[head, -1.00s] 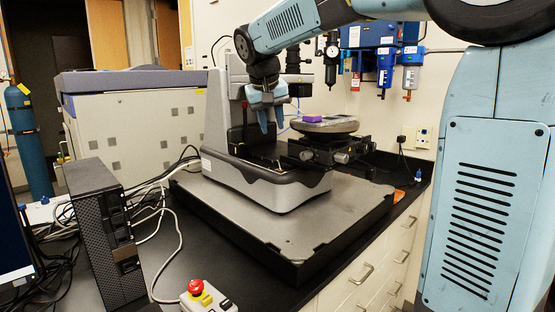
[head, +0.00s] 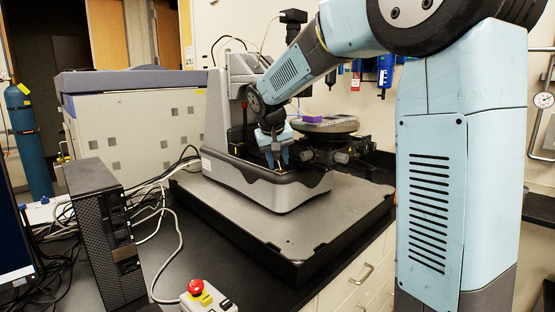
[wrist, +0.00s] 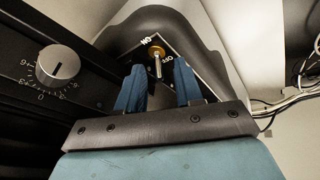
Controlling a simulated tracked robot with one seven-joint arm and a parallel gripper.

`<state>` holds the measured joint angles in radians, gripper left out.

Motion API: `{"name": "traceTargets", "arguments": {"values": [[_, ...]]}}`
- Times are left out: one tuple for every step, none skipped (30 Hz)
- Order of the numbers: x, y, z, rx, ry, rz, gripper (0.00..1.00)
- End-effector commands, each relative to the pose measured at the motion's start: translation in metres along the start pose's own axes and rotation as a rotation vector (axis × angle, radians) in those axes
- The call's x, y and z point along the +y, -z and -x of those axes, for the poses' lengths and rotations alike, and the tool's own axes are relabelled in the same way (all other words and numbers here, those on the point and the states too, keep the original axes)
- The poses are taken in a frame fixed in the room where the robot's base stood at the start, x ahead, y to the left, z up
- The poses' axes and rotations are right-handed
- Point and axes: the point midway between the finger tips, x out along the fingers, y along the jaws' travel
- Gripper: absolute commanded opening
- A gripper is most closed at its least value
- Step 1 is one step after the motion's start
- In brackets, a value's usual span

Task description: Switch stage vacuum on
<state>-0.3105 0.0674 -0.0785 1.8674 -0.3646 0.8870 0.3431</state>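A small toggle switch (wrist: 157,66) with a brass collar and a metal lever shows in the wrist view, on a dark panel marked ON and OFF. ON is printed at the upper left of the collar, OFF at its lower right. The lever points down in the picture, towards the OFF side. My gripper (wrist: 158,88) is open, its two blue fingers on either side of the lever's lower end. I cannot tell whether they touch it. In the head view my gripper (head: 277,158) is low at the front of the profiler (head: 262,186), and the switch cannot be made out.
A numbered dial (wrist: 58,65) sits left of the fingers. White cables (wrist: 292,95) run at the right of the wrist view. A red stop button (head: 195,287) is in front.

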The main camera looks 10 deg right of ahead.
Motion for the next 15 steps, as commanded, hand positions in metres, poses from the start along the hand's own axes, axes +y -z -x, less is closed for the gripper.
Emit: {"name": "traceTargets", "arguments": {"values": [[0.0001,0.0,-0.0005,0.0,0.0,0.0,0.36],[0.0001,0.0,-0.0006,0.0,0.0,0.0,0.36],[0.0001,0.0,-0.0005,0.0,0.0,0.0,0.36],[0.0,0.0001,-0.0005,0.0,0.0,0.0,0.36],[0.0,0.0001,-0.0004,0.0,0.0,0.0,0.36],[0.0,0.0001,-0.0004,0.0,0.0,0.0,0.36],[0.0,0.0001,-0.0004,0.0,0.0,0.0,0.36],[0.0,0.0001,-0.0004,0.0,0.0,0.0,0.33],[0.0,0.0001,-0.0003,0.0,0.0,0.0,0.29],[-0.0001,0.0001,-0.0002,0.0,0.0,0.0,0.26],[-0.0001,0.0001,-0.0002,0.001,0.0,0.0,0.23],[-0.0001,0.0001,-0.0002,0.0,0.0,0.0,0.19],[-0.0001,0.0001,-0.0002,0.001,0.0,0.0,0.16],[-0.0001,0.0001,-0.0002,0.001,0.0,0.0,0.14],[-0.0001,0.0001,-0.0002,0.0,0.0,0.0,0.1]]}}
